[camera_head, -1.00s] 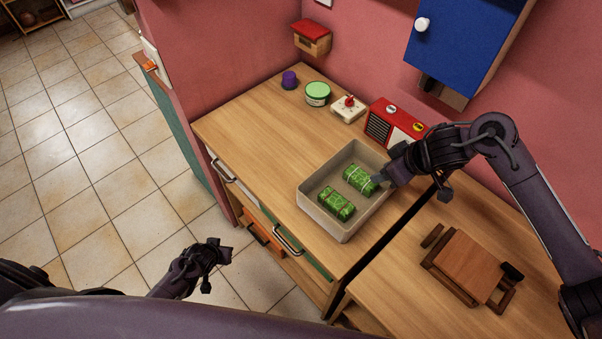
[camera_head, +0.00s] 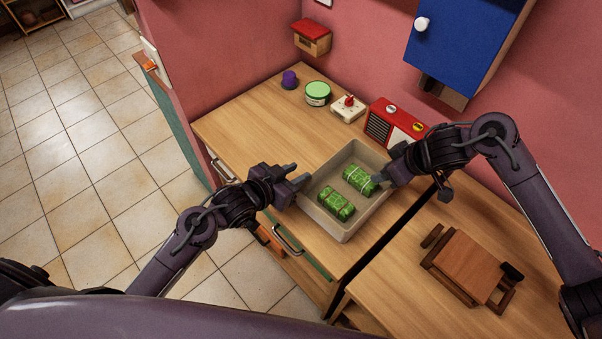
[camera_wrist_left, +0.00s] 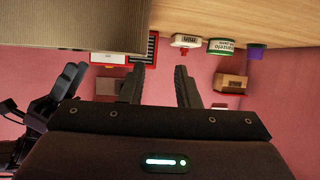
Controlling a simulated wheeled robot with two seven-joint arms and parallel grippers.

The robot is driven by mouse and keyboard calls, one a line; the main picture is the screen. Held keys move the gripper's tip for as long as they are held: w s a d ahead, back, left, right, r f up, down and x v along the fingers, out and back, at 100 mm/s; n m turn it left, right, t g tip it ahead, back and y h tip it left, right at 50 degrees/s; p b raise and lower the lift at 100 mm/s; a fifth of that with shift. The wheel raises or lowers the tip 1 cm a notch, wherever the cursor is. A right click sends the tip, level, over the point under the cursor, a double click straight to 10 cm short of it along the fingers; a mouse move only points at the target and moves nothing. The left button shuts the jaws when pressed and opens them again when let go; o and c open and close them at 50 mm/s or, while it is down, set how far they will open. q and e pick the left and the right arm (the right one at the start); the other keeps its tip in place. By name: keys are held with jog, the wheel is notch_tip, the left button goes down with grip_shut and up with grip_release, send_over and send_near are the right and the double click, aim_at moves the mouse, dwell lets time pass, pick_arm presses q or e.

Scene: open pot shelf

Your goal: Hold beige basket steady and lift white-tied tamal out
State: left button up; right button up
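The beige basket (camera_head: 333,228) stands on the wooden counter, and its wall shows upside down in the left wrist view (camera_wrist_left: 75,25). Inside lie two green tamales: the white-tied tamal (camera_head: 359,179) with pale bands at the back, and another with darker ties (camera_head: 336,204) nearer the front. My left gripper (camera_head: 299,174) is at the basket's left side, fingers apart; the left wrist view shows the open gap (camera_wrist_left: 158,72) with nothing in it. My right gripper (camera_head: 378,181) reaches over the basket's right wall to the white-tied tamal's right end. Its finger gap is hidden.
A red radio (camera_head: 393,121), a white item with a red top (camera_head: 348,108), a green-lidded tub (camera_head: 317,93) and a purple object (camera_head: 289,80) stand behind the basket. A blue cabinet (camera_head: 465,45) hangs above. A brown wooden item (camera_head: 467,266) lies on the right counter.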

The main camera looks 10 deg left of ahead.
aim_at(324, 164)
pick_arm(q)
jog(key=shift+s+d+r+m+h, duration=0.15)
jog(key=shift+d+r+m+h, duration=0.05)
jog(key=shift+d, duration=0.2)
jog(key=shift+s+d+r+m+h, duration=0.15)
jog(key=shift+d+r+m+h, duration=0.05)
jog(key=shift+d, duration=0.15)
jog(key=shift+w+d, duration=0.1)
jog(key=x, duration=0.7)
jog(key=shift+w+d+f, duration=0.15)
jog(key=shift+w+f, duration=0.05)
jog(key=shift+w, duration=0.05)
